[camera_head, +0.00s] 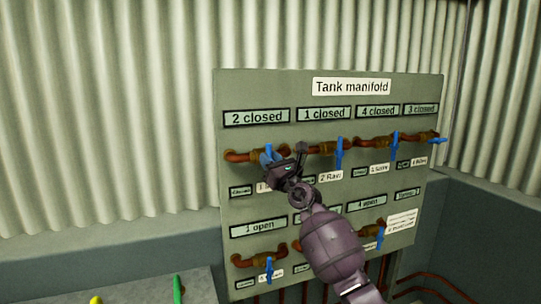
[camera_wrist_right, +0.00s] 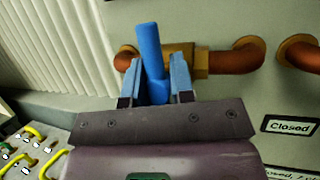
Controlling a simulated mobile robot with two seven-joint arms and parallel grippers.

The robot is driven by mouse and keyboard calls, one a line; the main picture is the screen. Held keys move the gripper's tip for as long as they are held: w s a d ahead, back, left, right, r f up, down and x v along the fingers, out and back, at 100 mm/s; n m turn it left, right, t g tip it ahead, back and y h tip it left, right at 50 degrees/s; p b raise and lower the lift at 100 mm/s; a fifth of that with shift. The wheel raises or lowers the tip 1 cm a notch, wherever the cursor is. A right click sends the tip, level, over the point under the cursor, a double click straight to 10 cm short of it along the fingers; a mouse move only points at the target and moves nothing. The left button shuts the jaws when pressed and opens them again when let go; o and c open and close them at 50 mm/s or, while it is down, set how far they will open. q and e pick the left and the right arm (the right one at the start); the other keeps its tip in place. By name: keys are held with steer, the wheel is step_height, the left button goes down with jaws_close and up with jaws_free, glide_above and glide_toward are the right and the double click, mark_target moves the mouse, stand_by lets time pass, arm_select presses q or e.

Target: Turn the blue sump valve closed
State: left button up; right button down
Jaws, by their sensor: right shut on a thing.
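The blue valve handle (camera_head: 268,152) is at the upper left of the tank manifold panel, on a copper pipe with a brass body. It also shows in the right wrist view (camera_wrist_right: 149,48), rising tilted slightly left between the blue fingers. My right gripper (camera_head: 277,165) is shut on this handle; in the right wrist view the fingers (camera_wrist_right: 155,85) stand on both sides of its lower part. The small tag below the valve is partly covered by my gripper, and its name is not readable. My left gripper is not in view.
More blue handles sit along the top row (camera_head: 339,153) and bottom row (camera_head: 269,269) of the panel (camera_head: 240,95). My right arm hides part of the bottom row. Green (camera_head: 178,287) and yellow (camera_head: 96,300) handles stand at the lower left. Corrugated wall lies behind.

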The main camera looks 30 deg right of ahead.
steer(key=shift+a+f+m, duration=0.15)
steer(key=shift+f+m, duration=0.15)
steer(key=c, duration=1.1)
jaws_free()
steer(key=shift+r, duration=0.1)
steer(key=shift+o, duration=0.3)
steer(key=shift+r, duration=0.1)
steer(key=shift+s, duration=0.1)
steer(key=v, duration=1)
steer(key=shift+s, duration=0.25)
